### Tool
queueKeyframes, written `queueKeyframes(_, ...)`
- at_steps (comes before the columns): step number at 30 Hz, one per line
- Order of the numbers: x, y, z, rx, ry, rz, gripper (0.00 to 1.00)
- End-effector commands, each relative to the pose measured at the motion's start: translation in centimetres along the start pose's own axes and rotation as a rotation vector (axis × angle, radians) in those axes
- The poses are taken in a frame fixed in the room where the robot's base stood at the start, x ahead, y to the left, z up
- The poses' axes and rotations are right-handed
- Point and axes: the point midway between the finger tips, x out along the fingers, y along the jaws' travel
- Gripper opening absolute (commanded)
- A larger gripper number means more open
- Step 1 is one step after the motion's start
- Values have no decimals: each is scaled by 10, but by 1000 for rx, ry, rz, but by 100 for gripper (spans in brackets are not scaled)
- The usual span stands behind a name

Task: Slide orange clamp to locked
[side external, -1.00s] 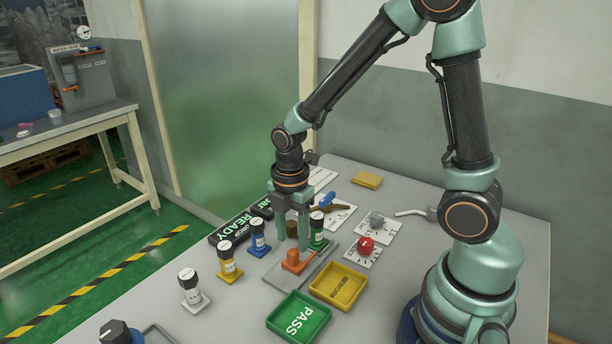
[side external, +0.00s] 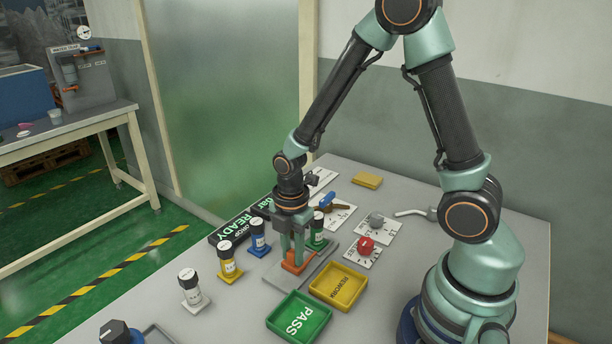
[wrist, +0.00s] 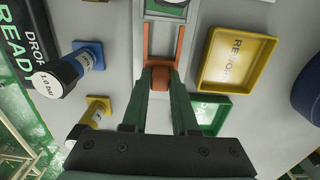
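The orange clamp (side external: 297,264) sits on a grey track plate at the middle of the table. In the wrist view its raised block (wrist: 160,79) is between my fingertips, and its two orange arms point toward the green-based column. My gripper (side external: 293,256) points down over the clamp, with a finger on each side of the block and apparently touching it. It also shows in the wrist view (wrist: 160,72). The green column (side external: 317,231) stands upright just behind the clamp, apart from it. Any locked marking is not readable.
Yellow (side external: 227,261), blue (side external: 258,237) and white (side external: 191,289) columns stand to the left. A yellow REWORK tray (side external: 338,287) and a green PASS tray (side external: 299,318) lie close in front and right. A red knob (side external: 365,247) is to the right.

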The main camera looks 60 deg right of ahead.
Motion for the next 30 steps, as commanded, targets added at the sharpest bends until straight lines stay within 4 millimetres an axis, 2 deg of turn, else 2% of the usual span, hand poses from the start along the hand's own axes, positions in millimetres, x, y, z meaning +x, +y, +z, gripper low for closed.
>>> queueKeyframes(30, -1, 0, 24, 2, 0, 1, 0)
